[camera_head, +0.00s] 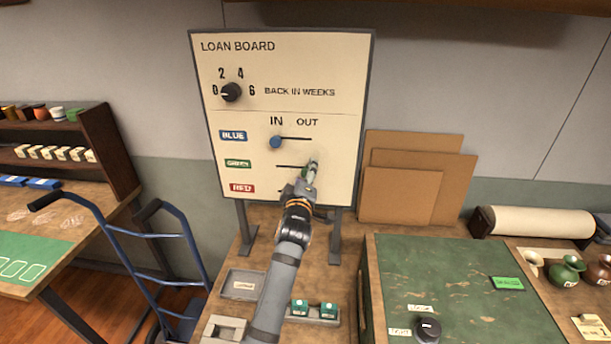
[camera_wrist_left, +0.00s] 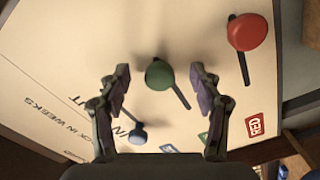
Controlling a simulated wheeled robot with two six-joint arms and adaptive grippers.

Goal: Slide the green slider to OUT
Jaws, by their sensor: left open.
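The loan board (camera_head: 340,75) stands upright on the table, with blue, green and red slider rows under IN and OUT. The green slider (camera_wrist_left: 159,74) sits at the OUT end of its slot, which runs from the knob toward the green label. My left gripper (camera_head: 311,168) is at the green row; in the left wrist view (camera_wrist_left: 159,71) its open fingers stand on either side of the green knob, with gaps visible. In the head view the gripper mostly hides this knob. My right gripper is not in view.
The blue slider (camera_head: 275,142) is at its IN end. The red slider (camera_wrist_left: 247,32) is at its OUT end, beside my right-hand finger in the wrist view. A black dial (camera_head: 231,92) is higher up. Brown boards (camera_head: 400,195) lean right of the loan board.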

